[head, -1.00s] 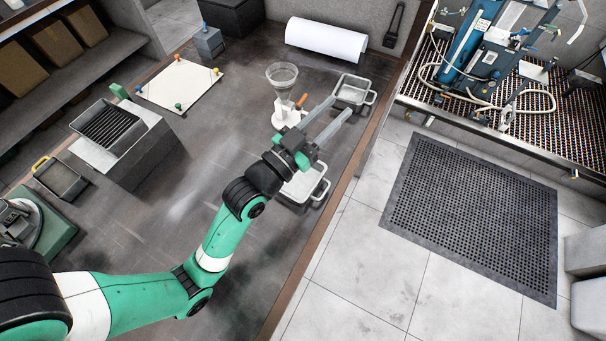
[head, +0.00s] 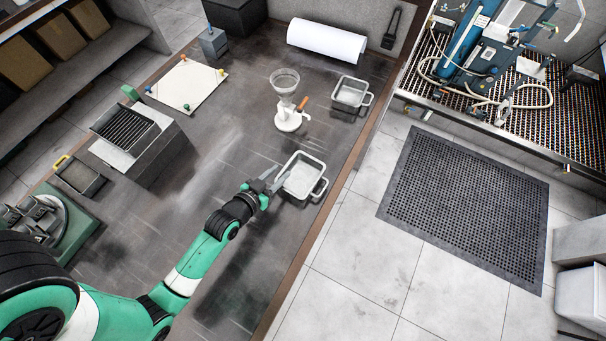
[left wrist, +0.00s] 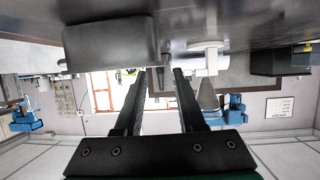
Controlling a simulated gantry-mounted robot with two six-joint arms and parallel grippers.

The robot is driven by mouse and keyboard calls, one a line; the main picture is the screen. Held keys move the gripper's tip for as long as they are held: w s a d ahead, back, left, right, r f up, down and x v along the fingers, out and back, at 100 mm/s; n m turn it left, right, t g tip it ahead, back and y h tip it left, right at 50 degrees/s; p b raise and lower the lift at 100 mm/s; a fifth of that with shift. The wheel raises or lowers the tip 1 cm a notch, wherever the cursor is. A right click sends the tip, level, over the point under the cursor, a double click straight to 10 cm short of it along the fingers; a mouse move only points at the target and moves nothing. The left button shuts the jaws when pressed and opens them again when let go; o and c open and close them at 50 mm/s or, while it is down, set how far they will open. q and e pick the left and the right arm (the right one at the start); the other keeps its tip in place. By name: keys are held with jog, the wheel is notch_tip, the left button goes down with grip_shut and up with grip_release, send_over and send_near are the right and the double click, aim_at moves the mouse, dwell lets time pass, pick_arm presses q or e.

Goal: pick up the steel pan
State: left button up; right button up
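Two steel pans with side handles sit on the dark bench. The nearer steel pan (head: 302,178) is beside my left gripper (head: 277,177); the farther steel pan (head: 351,93) is up and to the right of it. My left gripper is open, its fingers apart and empty, with the tips close to the near pan's left side; I cannot tell if they touch. In the left wrist view, which is upside down, a grey pan (left wrist: 112,44) lies to the left of the spread fingers (left wrist: 158,75). My right gripper is not in view.
A white paper roll (head: 327,39), a white board (head: 187,86), a grey box unit (head: 155,155) and a yellow-handled tray (head: 80,178) are also on the bench. The bench's middle is clear.

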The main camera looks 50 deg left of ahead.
aim_at(287, 167)
pick_arm(q)
jog(key=b+x, duration=0.1)
jog(key=x, duration=0.4)
jog(key=shift+w+f, duration=0.1)
jog(key=shift+f, duration=0.1)
grip_shut()
dwell(1.2)
